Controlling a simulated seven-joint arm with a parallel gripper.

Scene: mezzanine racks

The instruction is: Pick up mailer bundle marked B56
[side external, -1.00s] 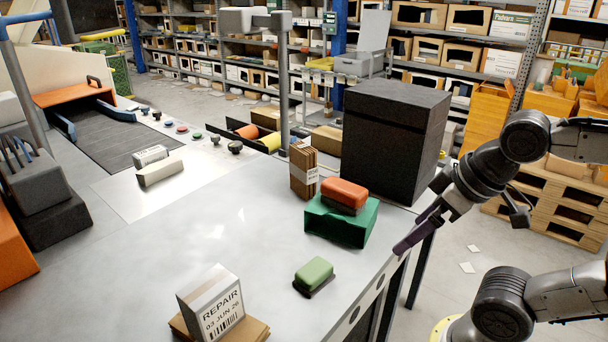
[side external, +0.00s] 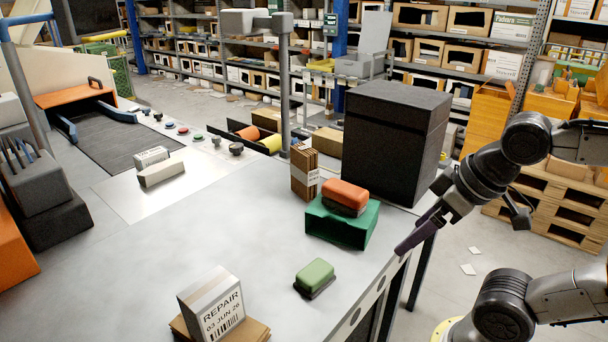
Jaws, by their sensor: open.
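A brown cardboard mailer bundle (side external: 304,175) stands upright on the grey table, left of the black box. It has a white label whose print is too small to read, so I cannot confirm B56. My gripper (side external: 405,244) has dark purple fingers and is open and empty. It appears at the table's right edge, right of the bundle and well apart from it. The green block with the orange-red block on it lies between them in the picture.
A large black box (side external: 394,145) stands behind the green block (side external: 341,224), which carries an orange-red block (side external: 345,195). A light green block (side external: 314,276) lies nearer. A box marked REPAIR (side external: 213,301) sits on brown cardboard (side external: 256,329) in front.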

